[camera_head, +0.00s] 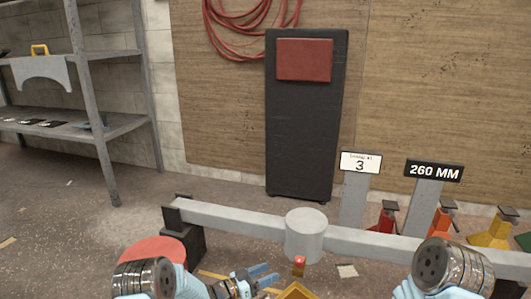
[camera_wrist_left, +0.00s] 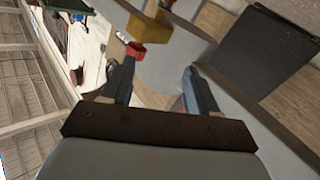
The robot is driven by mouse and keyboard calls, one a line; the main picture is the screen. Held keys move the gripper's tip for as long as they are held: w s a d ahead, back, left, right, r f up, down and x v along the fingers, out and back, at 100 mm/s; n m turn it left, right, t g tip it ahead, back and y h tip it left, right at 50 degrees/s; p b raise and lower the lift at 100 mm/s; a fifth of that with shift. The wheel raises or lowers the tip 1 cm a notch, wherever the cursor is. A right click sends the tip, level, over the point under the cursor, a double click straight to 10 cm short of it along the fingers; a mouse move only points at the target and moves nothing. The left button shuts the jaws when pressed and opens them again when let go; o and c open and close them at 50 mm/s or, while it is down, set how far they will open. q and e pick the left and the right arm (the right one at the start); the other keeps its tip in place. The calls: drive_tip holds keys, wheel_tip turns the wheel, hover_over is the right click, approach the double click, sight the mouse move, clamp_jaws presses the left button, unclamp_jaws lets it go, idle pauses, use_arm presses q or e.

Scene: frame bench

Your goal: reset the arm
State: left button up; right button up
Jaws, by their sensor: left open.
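My left gripper (camera_head: 272,274) is at the bottom middle of the head view, its blue fingers apart and pointing right, below the grey beam. In the left wrist view the two fingers of this gripper (camera_wrist_left: 158,68) are spread with nothing held between them. My left arm (camera_head: 150,278) comes in from the bottom left. My right arm (camera_head: 450,267) shows at the bottom right, and its gripper is out of view.
A grey beam (camera_head: 250,221) with a grey cylinder (camera_head: 306,240) crosses ahead. A small red piece (camera_head: 299,265) and a yellow part (camera_head: 297,292) are close right of the left gripper. A red disc (camera_head: 150,250) lies near the left arm. Shelves (camera_head: 92,90) stand left.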

use_arm(q)
drive_tip(key=s+a+f+n+y, duration=0.8)
drive_tip(key=s+a+f+y, duration=0.1)
drive_tip(key=s+f, duration=0.15)
drive_tip(key=s+a+f+n+g+y, duration=0.15)
drive_tip(key=s+g, duration=0.25)
drive_tip(key=s, duration=0.8)
drive_tip(key=s+a+f+n+g+y, duration=0.15)
drive_tip(key=s+g, duration=0.25)
drive_tip(key=s, duration=0.8)
wheel_tip(320, 180, up, 17)
drive_tip(key=p, duration=1.7)
drive_tip(key=shift+d+h, duration=0.2)
drive_tip(key=shift+h, duration=0.1)
